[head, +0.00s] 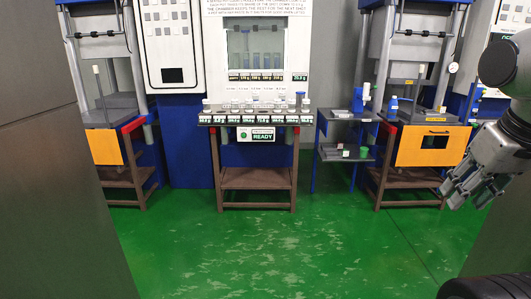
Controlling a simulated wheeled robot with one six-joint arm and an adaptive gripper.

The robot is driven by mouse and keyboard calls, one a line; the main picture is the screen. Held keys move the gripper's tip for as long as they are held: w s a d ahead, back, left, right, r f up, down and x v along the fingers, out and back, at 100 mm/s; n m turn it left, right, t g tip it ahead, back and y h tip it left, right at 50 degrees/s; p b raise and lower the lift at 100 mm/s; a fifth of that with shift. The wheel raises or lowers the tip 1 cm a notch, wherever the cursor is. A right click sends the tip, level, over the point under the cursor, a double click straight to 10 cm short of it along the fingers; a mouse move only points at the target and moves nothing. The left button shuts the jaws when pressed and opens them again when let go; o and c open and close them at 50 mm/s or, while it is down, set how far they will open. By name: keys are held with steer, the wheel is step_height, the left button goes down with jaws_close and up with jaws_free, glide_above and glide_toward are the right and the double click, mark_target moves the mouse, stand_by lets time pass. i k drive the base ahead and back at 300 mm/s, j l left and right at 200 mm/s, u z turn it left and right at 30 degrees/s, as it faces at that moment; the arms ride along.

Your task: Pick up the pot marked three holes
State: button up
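A row of small pots (255,104) with pale and dark tops stands on a narrow shelf (222,118) at the front of the middle machine. White tags with dark marks hang along the shelf's front edge, too small to read. I cannot tell which pot is marked three holes. One blue-topped pot (300,97) stands taller at the right end. My gripper (462,194) is at the right side of the view, far from the pots. Its fingers look spread apart, with nothing between them.
A green READY sign (263,135) hangs below the shelf. A small side rack (347,117) with blue bottles stands right of it. Presses with orange panels (424,147) flank the middle machine. Grey walls (50,170) close in left and right. The green floor (260,245) ahead is clear.

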mark_target(282, 94)
steer(key=i, duration=0.55)
steer(key=i+l+u, duration=0.15)
steer(key=i, duration=0.9)
steer(key=i+l+u, duration=0.15)
steer(key=i, duration=0.4)
steer(key=i+l+u, duration=0.2)
steer(key=i, duration=0.25)
steer(key=l, duration=0.1)
